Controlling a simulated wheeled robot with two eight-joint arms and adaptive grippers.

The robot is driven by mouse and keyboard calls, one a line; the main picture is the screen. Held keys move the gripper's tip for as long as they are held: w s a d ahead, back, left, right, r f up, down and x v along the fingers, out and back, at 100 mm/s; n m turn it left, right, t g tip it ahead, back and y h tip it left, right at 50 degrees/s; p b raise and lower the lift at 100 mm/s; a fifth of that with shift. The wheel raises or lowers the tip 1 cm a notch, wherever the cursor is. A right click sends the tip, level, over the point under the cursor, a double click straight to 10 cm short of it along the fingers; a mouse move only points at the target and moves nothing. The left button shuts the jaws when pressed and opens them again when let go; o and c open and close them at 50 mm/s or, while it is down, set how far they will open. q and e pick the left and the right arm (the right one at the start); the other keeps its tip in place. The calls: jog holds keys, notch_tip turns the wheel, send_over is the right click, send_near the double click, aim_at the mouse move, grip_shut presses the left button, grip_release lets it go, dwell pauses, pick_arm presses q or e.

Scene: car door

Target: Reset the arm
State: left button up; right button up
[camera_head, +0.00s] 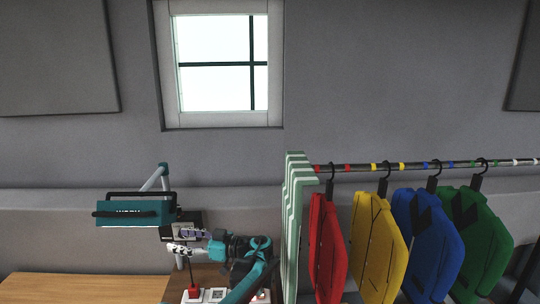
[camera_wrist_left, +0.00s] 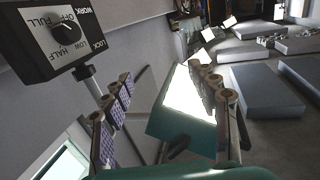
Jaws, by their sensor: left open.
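My left arm (camera_head: 255,278) rises from the bottom in the head view and bends left. My left gripper (camera_head: 182,241) is open and empty at its end, in front of the wall beside the teal work lamp. In the left wrist view its two padded fingers stand wide apart (camera_wrist_left: 165,118). The lit teal lamp (camera_wrist_left: 182,130) shows between and beyond them; I see no contact. A dark box with a dial (camera_wrist_left: 55,30), marked OFF, LOW, HALF and FULL, shows upper left. My right gripper is not in view.
The teal lamp (camera_head: 130,212) hangs left of my gripper on a grey pole. A wooden tabletop (camera_head: 80,288) lies below, with a red-and-white control (camera_head: 194,293). A rail (camera_head: 440,163) on the right carries red, yellow, blue and green hanging pieces.

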pick_arm(q)
jog(key=s+a+f+m+t+h, duration=0.1)
jog(key=s+a+f+m+h, duration=0.15)
jog(key=s+m+h, duration=0.95)
jog(key=s+d+f+m+t+h, duration=0.1)
jog(key=s+d+f, duration=0.2)
jog(key=s, duration=0.3)
jog(key=s+d+f+m+t+h, duration=0.1)
jog(key=s+d+f+h, duration=0.1)
jog(key=s, duration=0.5)
jog(key=s+d+f+m+h, duration=0.1)
jog(key=s+d+f+h, duration=0.1)
jog(key=s+d+f, duration=0.2)
jog(key=s+d, duration=0.2)
jog(key=s, duration=0.1)
jog(key=shift+s+f+t, duration=0.2)
jog(key=shift+f+t, duration=0.05)
jog(key=shift+t, duration=0.15)
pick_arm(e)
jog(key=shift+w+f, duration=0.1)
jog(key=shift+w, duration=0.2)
